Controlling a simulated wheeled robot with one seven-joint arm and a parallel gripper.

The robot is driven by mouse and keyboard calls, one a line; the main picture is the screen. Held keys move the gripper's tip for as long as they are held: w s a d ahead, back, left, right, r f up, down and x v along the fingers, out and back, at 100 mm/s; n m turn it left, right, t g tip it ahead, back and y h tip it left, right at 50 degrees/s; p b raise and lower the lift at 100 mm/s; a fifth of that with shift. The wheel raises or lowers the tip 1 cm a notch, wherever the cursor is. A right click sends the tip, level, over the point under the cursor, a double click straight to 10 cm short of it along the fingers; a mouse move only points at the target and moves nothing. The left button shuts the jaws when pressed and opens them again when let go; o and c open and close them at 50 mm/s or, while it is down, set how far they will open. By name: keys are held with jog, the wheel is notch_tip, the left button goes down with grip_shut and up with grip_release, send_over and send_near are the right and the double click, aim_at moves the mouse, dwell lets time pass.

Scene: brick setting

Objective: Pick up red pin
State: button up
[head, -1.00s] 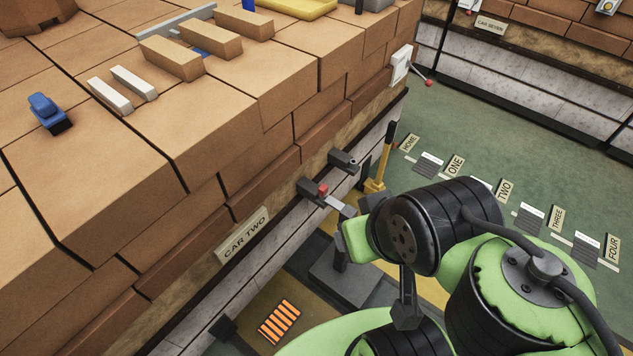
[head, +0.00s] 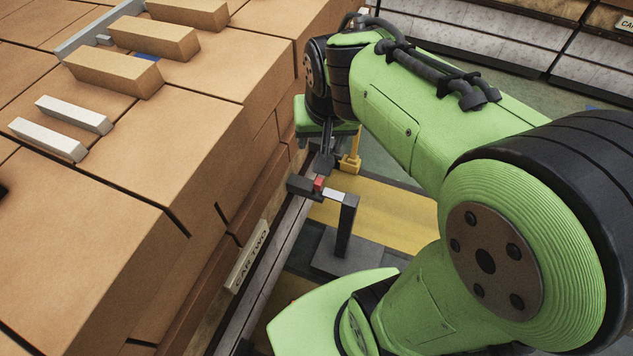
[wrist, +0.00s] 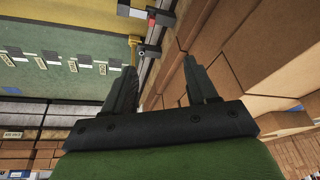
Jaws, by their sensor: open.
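The red pin (head: 319,184) is a small red piece at the dark bracket low on the side of the brick stack, beside a light bar on a grey post. It also shows small at the top of the wrist view (wrist: 151,20). My gripper (head: 326,143) is above and beyond the pin in the head view, partly hidden by my arm. In the wrist view my gripper (wrist: 160,70) is open, with its two dark fingers apart and nothing between them. The pin is beyond the fingertips, clear of them.
The tan brick stack (head: 190,130) fills the left, with a CAR TWO sign (head: 247,257) on its side. A yellow stand (head: 350,164) is just behind the pin. The grey post (head: 346,225) stands right of the pin. Yellow and green floor lies open beyond.

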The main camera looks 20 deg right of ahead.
jog(key=w+d+f+m+g+b, duration=0.1)
jog(key=w+d+f+m+b, duration=0.1)
jog(key=w+f, duration=0.6)
jog(key=m+g+b, duration=0.2)
jog(key=m, duration=0.2)
send_near(319, 181)
notch_tip(319, 181, down, 5)
jog(key=b, duration=0.2)
jog(key=shift+w+b, duration=0.15)
jog(key=shift+b, duration=0.2)
jog(key=f+b, duration=0.1)
jog(key=f, duration=0.1)
jog(key=f+b, duration=0.1)
jog(key=f, duration=0.2)
jog(key=shift+w+d+f, duration=0.2)
jog(key=shift+w+f, duration=0.05)
jog(key=shift+f, duration=0.05)
jog(key=shift+r, duration=0.15)
grip_shut()
